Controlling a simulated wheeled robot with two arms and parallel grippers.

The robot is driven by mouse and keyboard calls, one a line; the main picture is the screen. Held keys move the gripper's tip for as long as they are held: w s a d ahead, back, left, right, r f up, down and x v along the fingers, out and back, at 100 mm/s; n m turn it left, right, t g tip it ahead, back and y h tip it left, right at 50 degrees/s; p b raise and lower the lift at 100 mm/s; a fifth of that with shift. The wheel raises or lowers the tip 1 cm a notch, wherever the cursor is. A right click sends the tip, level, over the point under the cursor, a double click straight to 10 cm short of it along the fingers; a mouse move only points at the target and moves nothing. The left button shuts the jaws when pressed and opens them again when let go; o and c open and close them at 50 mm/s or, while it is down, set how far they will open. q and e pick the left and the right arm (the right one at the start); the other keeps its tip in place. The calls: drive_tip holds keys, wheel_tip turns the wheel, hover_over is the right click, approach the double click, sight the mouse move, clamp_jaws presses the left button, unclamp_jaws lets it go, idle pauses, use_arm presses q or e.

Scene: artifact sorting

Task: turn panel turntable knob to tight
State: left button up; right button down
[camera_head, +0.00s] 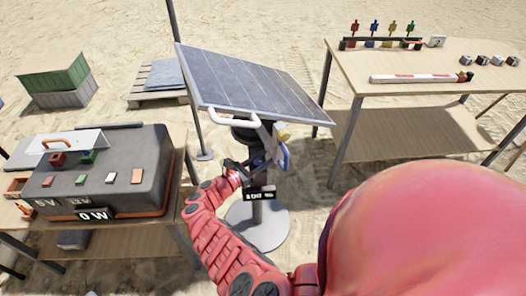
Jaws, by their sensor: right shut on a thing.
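The solar panel (250,82) stands tilted on a post with a round grey base (275,226). A white handle bar (232,116) runs along its lower edge. A yellow part (283,132) and a blue part (283,157) show on the mount under the panel. My right gripper (262,160) is at the mount, below the panel, shut on the turntable knob. The knob is mostly hidden by the gripper, so its setting cannot be read. A small black readout (259,193) with white text hangs just below; its text is too small to read surely. My left gripper is out of view.
A dark case (122,170) with a "0 W" sign (95,215) sits on the left table. The right table (350,98) holds coloured pegs, a red-and-white bar (415,78) and several small blocks. A pallet (158,98) and green crate (55,75) lie behind on sand.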

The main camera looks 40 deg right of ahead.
drive_tip(key=shift+s+m+g+b, duration=0.1)
drive_tip(key=shift+m+g+b, duration=0.25)
drive_tip(key=shift+g, duration=0.15)
drive_tip(key=shift+d, duration=0.1)
drive_tip(key=shift+c, duration=2.2)
unclamp_jaws()
